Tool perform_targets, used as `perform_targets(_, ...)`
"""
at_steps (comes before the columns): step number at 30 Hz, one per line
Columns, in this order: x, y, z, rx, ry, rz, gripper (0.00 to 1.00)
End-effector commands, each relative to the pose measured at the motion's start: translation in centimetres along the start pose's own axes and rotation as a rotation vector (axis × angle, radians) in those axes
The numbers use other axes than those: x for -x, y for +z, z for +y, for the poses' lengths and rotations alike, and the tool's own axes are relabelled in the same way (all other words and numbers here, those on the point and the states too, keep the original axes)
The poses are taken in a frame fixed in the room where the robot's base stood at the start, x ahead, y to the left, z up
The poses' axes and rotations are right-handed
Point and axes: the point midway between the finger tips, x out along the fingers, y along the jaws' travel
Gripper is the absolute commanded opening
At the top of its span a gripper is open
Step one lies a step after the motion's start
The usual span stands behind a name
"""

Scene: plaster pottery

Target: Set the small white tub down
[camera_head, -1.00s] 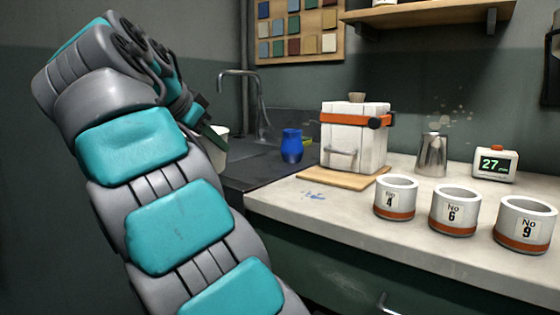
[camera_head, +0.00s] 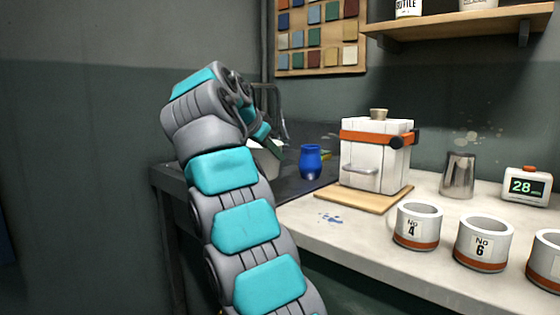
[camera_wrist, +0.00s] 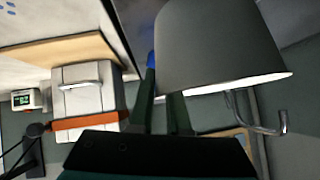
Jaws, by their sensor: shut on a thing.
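The small white tub (camera_wrist: 215,45) looms large and shaded in the wrist view, which shows the room upside down. My gripper (camera_wrist: 161,88) is shut on it, with its dark fingers at the tub's side. In the head view, part of the tub (camera_head: 262,163) shows behind my arm, over or near the dark sink counter. My gripper (camera_head: 266,144) is mostly hidden there by my arm. I cannot tell whether the tub touches the counter.
A blue vase (camera_head: 311,162) stands close to the right of the tub. A white kiln (camera_head: 375,160) stands on a wooden board (camera_head: 345,193). The tap (camera_wrist: 260,118) is near the tub. Numbered pots, including pot No 4 (camera_head: 417,228), line the pale counter (camera_head: 340,232).

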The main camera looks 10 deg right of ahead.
Motion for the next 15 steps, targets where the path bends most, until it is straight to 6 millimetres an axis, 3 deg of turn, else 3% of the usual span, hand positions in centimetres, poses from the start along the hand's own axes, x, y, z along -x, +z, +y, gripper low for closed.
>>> perform_targets(11, -2.4, -1.5, -0.6, 0.001, 0.002, -0.001, 0.00)
perform_targets(15, -3.2, -0.6, -0.3, 0.003, 0.001, 0.000, 0.00)
